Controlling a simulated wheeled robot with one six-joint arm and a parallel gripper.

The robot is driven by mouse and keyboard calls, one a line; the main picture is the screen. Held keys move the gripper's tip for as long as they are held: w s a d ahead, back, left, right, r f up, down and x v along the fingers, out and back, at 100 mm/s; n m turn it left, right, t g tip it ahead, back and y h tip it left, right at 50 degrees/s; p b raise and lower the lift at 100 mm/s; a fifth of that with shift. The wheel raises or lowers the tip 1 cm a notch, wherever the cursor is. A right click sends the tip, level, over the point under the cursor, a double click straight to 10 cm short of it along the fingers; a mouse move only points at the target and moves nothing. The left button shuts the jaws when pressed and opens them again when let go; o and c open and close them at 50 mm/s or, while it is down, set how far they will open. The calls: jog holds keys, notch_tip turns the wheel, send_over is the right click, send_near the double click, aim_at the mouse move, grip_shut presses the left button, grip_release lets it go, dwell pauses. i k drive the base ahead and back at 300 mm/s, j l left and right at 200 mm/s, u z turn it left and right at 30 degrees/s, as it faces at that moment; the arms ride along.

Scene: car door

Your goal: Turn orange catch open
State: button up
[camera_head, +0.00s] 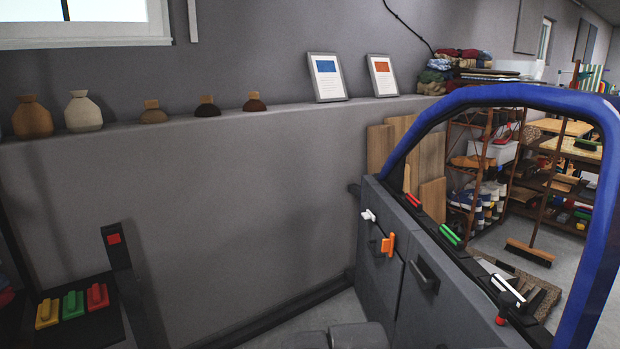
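The orange catch (388,244) is on the grey inner panel of the car door (365,272), in the lower right half of the head view. It looks like a short upright bar standing out from the panel. Whether it is latched cannot be told. A white catch (368,215) sits just above and left of it. A dark pull handle (424,275) is to its right. My gripper is not in view; only rounded grey shapes, perhaps parts of me, show at the bottom edge.
Red (413,199), green (450,235) and white (508,287) pieces sit along the door's sill. The blue window frame (596,190) rises at right. Coloured blocks (73,304) lie on a dark surface at lower left. Nothing visibly covers the orange catch.

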aim_at(388, 244)
jog(key=k+j+z, duration=0.15)
jog(key=j, duration=0.25)
jog(key=k+l+z, duration=0.15)
jog(key=k+l, duration=0.15)
jog(key=k, duration=0.4)
jog(key=i+u, duration=0.15)
jog(key=i, duration=0.3)
jog(key=i+l+u, duration=0.2)
jog(key=i, duration=0.3)
jog(key=i+l+u, duration=0.15)
jog(key=i, duration=0.3)
